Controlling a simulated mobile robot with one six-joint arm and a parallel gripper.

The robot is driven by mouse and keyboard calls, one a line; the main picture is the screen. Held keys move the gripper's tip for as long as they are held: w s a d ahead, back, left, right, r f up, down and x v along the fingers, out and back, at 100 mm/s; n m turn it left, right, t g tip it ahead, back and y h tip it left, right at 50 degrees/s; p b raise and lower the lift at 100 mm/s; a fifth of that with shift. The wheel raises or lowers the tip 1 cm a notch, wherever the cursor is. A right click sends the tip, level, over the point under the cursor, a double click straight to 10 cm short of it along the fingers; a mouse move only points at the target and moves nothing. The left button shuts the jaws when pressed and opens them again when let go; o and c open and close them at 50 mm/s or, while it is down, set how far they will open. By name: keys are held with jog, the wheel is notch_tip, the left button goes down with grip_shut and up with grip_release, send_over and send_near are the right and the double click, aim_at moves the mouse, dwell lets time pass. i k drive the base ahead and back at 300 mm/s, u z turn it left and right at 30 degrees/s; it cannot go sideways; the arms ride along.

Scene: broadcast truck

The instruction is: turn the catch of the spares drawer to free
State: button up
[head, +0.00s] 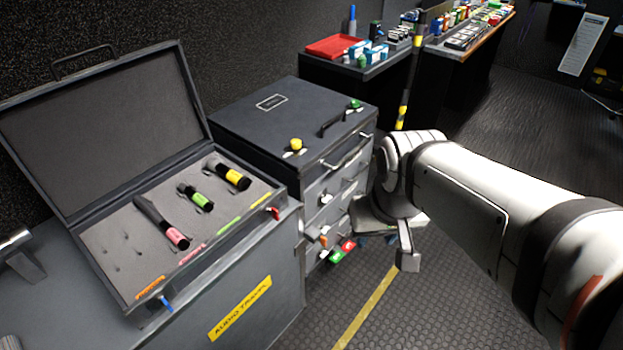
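A grey drawer cabinet (243,128) stands in the middle, right of an open case. Its front, seen at a steep angle, has stacked drawers with a bar handle (347,152). A white catch (326,198) is on an upper drawer front and an orange catch (323,240) is lower. No drawer label is readable, so I cannot tell which is the spares drawer or how its catch is turned. My gripper (400,240) is just right of the drawer fronts, partly hidden by my white wrist. One grey finger shows, apart from the catches; its opening cannot be seen.
A red and green tag (342,252) sits low by the cabinet. The cabinet top has a yellow knob (296,144) and a green knob (355,104). The open case (112,250) holds microphones in foam. A cluttered bench (470,40) stands behind. Floor before the cabinet is clear.

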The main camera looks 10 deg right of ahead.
aim_at(340, 228)
jog(key=u, duration=1.25)
jog(key=k, duration=1)
jog(key=z, duration=0.85)
jog(key=i, duration=1)
jog(key=z, duration=0.1)
